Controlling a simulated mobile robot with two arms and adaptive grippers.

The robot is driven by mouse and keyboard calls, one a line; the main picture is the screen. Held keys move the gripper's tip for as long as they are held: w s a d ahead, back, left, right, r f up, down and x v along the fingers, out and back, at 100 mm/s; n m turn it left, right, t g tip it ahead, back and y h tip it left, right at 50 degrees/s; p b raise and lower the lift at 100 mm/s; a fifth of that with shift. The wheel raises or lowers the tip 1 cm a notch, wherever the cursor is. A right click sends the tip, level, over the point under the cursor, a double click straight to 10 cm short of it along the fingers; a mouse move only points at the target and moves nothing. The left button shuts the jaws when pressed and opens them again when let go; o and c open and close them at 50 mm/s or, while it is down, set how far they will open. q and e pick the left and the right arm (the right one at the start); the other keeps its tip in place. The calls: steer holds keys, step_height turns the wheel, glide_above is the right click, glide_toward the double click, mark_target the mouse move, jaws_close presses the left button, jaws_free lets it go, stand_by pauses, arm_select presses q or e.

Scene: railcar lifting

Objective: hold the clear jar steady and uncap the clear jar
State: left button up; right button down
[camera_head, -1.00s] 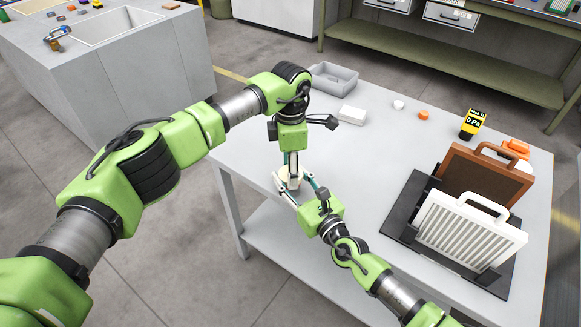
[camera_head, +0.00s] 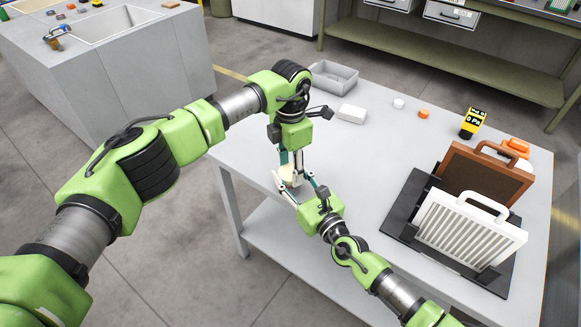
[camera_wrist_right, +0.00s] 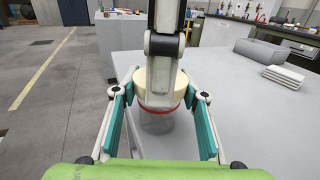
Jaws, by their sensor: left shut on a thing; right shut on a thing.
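The clear jar (camera_wrist_right: 158,121) stands upright near the table's left edge, see-through with a red band under its cream lid (camera_wrist_right: 150,90). In the head view the lid (camera_head: 288,172) shows small between the grippers, and the jar body is mostly hidden. My right gripper (camera_wrist_right: 158,100) reaches in from the side, its teal-padded fingers on either side of the jar, shut on it. My left gripper (camera_head: 291,166) points straight down from above, its fingers shut on the lid. In the right wrist view the left gripper (camera_wrist_right: 164,60) covers part of the lid.
A white cap (camera_head: 398,103), an orange cap (camera_head: 423,114) and a yellow meter (camera_head: 471,123) stand farther right. A black rack (camera_head: 398,222) holds brown and white panels. The table's middle is clear.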

steer(key=shift+f, duration=0.1)
stand_by(0.6)
arm_select(q)
steer(key=o, duration=1.2)
step_height(320, 180, up, 4)
steer(key=shift+r, duration=0.25)
step_height(320, 180, up, 3)
steer(key=m, duration=0.2)
steer(key=shift+f+m, duration=0.2)
steer(key=shift+m, duration=0.2)
steer(key=shift+r+m, duration=0.25)
steer(key=shift+m, duration=0.35)
step_height(320, 180, down, 8)
steer(key=shift+r, duration=0.15)
